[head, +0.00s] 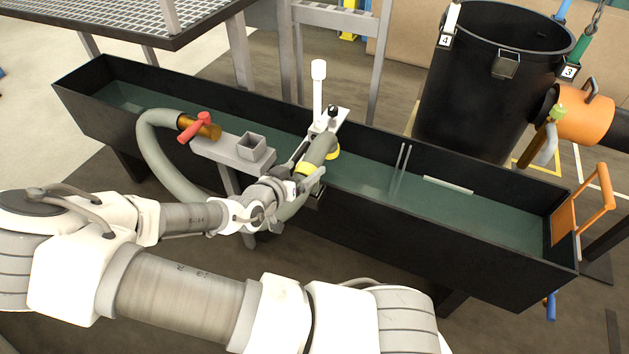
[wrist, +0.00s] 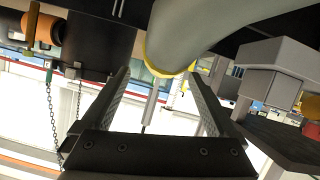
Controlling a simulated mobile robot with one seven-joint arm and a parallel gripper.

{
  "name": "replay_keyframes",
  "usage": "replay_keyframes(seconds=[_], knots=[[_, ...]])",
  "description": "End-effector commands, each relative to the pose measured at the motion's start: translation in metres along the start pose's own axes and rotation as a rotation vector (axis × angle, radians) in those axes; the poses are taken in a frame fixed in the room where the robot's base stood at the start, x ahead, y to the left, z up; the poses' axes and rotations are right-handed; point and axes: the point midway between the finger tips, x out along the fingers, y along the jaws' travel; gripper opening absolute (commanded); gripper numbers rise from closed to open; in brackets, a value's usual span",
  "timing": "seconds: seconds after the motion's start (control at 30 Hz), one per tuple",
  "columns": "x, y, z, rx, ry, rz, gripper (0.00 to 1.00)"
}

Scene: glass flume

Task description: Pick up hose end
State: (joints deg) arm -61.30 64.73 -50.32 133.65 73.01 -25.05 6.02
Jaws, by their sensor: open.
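The grey-green hose (head: 152,150) loops from a brass fitting with a red handle and passes behind my arm. Its hose end (head: 321,147), with a yellow rim, bends over the flume beside a white upright post. In the wrist view the hose end (wrist: 180,40) comes down from the top, its yellow rim just ahead of the fingertips and appearing between them. My gripper (head: 308,166) is at the hose end, partly hidden by my wrist in the head view. In the wrist view my gripper (wrist: 157,78) has its fingers wide apart, gripping nothing.
The long black flume (head: 440,235) holds greenish water. A bracket with a small square grey cup (head: 252,148) crosses it near the fitting (head: 205,130). The white post (head: 318,90) stands close behind the hose end. A black drum (head: 480,90) stands behind, right.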

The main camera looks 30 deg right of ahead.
Motion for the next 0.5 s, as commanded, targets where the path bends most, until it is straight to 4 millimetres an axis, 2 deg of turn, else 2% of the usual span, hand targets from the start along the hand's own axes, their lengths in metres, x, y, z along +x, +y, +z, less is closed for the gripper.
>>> replay_keyframes(seconds=[0.03, 0.1, 0.37, 0.5], knots=[[0.011, 0.000, 0.003, 0.001, 0.000, 0.003, 0.94], [0.019, 0.000, 0.002, 0.002, 0.000, 0.003, 0.94], [0.036, -0.001, 0.001, 0.001, -0.001, 0.001, 0.94], [0.055, -0.005, 0.005, 0.002, 0.000, 0.002, 0.94]])
